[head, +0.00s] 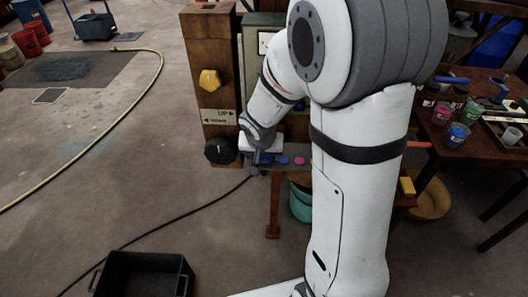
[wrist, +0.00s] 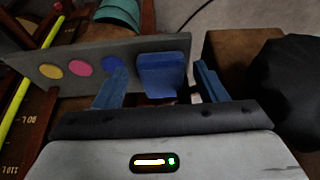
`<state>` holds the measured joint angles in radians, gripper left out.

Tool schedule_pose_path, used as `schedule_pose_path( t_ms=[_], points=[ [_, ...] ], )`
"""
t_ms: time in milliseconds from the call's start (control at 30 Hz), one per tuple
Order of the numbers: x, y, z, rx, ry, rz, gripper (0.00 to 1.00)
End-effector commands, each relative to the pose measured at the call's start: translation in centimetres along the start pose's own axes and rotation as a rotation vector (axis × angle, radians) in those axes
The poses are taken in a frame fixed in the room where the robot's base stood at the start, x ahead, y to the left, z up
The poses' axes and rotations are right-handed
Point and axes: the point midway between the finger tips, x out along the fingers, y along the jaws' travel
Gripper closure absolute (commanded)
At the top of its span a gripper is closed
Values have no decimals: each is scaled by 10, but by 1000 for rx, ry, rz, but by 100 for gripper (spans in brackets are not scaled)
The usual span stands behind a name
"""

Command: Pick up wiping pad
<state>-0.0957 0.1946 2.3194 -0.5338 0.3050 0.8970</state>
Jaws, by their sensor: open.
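My gripper (wrist: 158,82) is open, with its two blue fingers apart in the wrist view. A blue block (wrist: 163,74) shows between and just beyond the fingers, at a grey panel (wrist: 60,62) with yellow, pink and blue discs. I cannot tell if the fingers touch the block, or if this block is the wiping pad. In the head view my gripper (head: 260,160) is small, low beside the wooden post, partly hidden by my arm. A yellow block (head: 407,186), possibly a pad, sits to the right of my arm.
A wooden post (head: 208,55) carries a yellow knob (head: 209,80) and a black knob (head: 220,151), close to my gripper. A green bucket (head: 301,205) stands below. A table with jars (head: 457,135) is at right. A black crate (head: 143,275) and hoses lie on the floor.

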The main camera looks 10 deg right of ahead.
Motion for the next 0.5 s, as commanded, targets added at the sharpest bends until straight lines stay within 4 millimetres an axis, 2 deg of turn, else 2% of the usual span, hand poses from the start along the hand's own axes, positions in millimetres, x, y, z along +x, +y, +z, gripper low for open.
schedule_pose_path(
  t_ms=[100,200,433,500],
  points=[
    [19,0,1,-1,-2,1,35],
    [25,0,1,-1,-1,1,35],
    [26,-1,0,-1,0,0,35],
    [26,-1,0,-1,0,0,39]
  ],
)
